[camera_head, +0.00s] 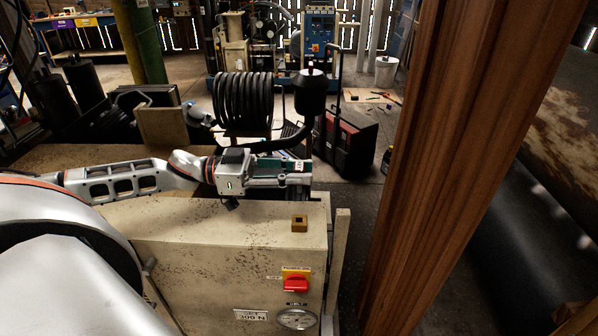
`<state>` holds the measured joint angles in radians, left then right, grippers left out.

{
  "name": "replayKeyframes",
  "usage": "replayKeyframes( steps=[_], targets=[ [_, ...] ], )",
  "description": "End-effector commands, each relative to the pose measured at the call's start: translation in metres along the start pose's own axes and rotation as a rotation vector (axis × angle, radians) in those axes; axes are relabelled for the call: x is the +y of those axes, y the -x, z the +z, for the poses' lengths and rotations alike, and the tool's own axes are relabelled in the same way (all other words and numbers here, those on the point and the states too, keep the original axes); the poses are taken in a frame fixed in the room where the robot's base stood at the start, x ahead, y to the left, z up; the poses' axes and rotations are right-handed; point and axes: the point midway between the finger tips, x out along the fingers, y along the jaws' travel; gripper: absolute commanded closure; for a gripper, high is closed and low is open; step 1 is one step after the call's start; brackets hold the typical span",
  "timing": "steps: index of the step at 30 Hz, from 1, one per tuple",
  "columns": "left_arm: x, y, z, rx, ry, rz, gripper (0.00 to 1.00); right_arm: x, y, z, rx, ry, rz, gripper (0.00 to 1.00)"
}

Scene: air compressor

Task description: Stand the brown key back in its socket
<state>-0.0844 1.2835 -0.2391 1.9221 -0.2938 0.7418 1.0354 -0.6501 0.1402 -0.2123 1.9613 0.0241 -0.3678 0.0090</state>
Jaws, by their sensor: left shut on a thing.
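My left gripper (296,176) reaches in from the left, just above the far part of the beige cabinet top (212,222). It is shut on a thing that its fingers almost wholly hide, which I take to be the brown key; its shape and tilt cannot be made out. A small brown square socket (300,223) with a dark opening stands on the cabinet top near its right end. The gripper's fingertips are beyond the socket and apart from it. My right gripper is not in view.
A red and yellow switch (296,280) and a round gauge (297,319) are on the cabinet's front. A black filter (310,92) with a curved hose stands behind the gripper. A wide brown post (430,150) rises at the right. The cabinet top around the socket is clear.

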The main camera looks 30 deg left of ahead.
Motion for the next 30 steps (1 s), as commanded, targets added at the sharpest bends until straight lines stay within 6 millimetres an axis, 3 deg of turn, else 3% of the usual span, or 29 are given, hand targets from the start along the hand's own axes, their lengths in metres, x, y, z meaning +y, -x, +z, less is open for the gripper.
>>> replayKeyframes(
  steps=[6,21,30],
  targets=[
    [0.0,0.0,-0.002,0.0,0.001,-0.001,0.98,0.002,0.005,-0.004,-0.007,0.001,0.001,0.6],
    [0.0,0.001,0.026,0.0,0.001,-0.001,0.98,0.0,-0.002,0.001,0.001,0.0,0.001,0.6],
    [0.0,0.001,0.029,0.0,0.0,0.0,0.98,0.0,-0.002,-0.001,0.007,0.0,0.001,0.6]
  ],
)
